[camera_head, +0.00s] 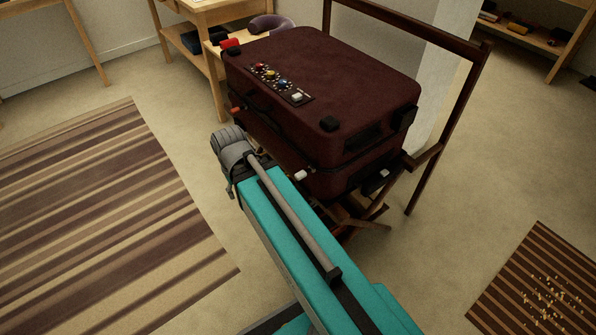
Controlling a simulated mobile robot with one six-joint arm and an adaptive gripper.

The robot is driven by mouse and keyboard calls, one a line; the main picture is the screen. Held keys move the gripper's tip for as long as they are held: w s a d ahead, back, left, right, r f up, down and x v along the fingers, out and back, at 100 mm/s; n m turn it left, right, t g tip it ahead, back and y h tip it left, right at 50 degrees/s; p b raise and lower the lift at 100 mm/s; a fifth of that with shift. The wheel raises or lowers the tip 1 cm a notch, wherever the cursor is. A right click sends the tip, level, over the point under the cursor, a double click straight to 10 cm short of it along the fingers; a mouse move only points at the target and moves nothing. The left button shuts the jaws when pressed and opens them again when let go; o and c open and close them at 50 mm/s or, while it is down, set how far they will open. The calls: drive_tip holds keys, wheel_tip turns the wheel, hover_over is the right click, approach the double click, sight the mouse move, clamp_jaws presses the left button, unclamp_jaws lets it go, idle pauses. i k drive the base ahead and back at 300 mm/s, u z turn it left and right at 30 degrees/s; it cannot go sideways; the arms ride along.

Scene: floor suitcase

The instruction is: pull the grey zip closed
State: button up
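A dark maroon suitcase (330,80) sits closed-lidded on a wooden rack, with a dark seam running around its side. A white pull (300,175) shows on the seam at the near side, and an orange-red pull (237,109) shows at the left side. I cannot make out a grey zip pull; my arm covers part of the near left side. My gripper (229,188) is at the end of my teal arm, close to the suitcase's near left side. Its fingers are mostly hidden, so I cannot tell whether it touches or holds anything.
The wooden rack (457,110) has a tall frame behind the suitcase. A wooden table (205,18) stands behind at the left. A striped rug (100,215) lies on the left floor, and a brown mat (515,315) with small yellow bits lies at lower right. The floor right of the rack is clear.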

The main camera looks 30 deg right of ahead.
sight(303, 174)
drive_tip(key=u, duration=0.1)
drive_tip(key=k, duration=1.15)
drive_tip(key=z, duration=0.4)
